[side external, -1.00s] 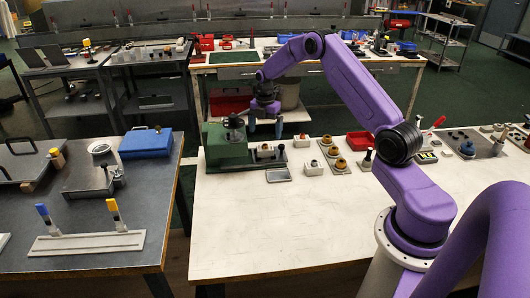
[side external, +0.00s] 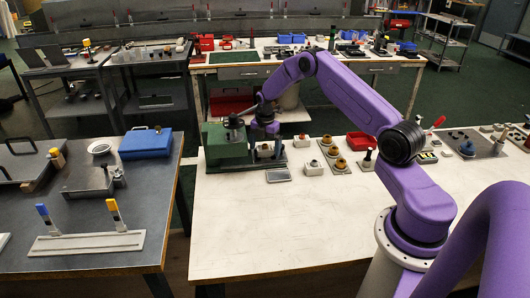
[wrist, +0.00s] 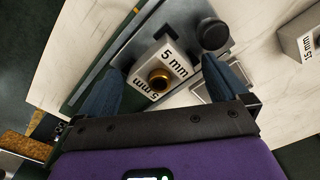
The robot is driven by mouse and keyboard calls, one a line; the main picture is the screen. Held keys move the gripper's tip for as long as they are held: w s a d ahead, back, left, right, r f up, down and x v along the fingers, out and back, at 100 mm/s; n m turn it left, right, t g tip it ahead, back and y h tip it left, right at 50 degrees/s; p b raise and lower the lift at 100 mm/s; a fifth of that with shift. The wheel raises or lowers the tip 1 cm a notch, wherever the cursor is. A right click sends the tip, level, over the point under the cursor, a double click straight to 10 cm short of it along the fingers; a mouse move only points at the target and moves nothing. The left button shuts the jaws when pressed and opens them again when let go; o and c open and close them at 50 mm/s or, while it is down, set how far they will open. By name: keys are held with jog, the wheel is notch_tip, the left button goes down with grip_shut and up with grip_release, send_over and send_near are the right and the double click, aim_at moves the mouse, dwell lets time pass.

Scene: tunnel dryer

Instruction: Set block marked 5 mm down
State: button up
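The block marked 5 mm (wrist: 172,61) is pale with a brass knob on top. It sits on the grey bed of the green fixture (side external: 224,150), and in the side view my gripper partly hides it. My gripper (side external: 266,143) is just above and around the block. In the wrist view its two blue fingers (wrist: 155,72) are spread on either side of the block, with a visible gap at the left finger. The right finger is close to the block; whether it touches I cannot tell.
A dark round knob (wrist: 213,34) stands at the bed's end near the block. A block marked 15 mm (wrist: 302,38) stands on the white table to the right. A small grey tray (side external: 278,176) lies in front of the fixture. The table's front middle is clear.

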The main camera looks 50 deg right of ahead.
jog(key=c, duration=1)
jog(key=shift+c, duration=0.8)
jog(key=shift+r, duration=0.1)
